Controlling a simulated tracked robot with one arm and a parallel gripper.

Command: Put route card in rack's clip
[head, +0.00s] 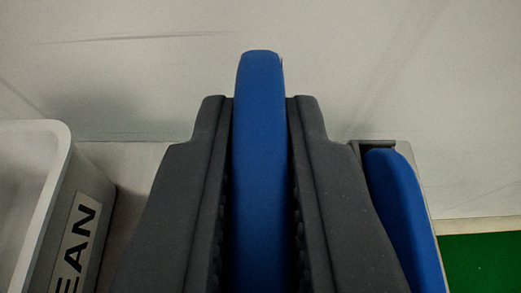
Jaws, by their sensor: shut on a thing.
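My gripper (260,118) fills the middle of the head view. Its two dark grey fingers are shut on a long blue object (259,160) with a rounded end. The blue object sticks out a little past the fingertips, and its lower part runs out of the bottom of the picture. I cannot tell what it is; it does not look like a card. I see no route card and no rack clip in this view.
A light grey bin (60,170) with a label ending in "EAN" stands at the left. A second blue rounded object (402,215) sits at the right in a grey holder (375,147). A pale wall (400,70) lies behind; green floor (485,262) shows at lower right.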

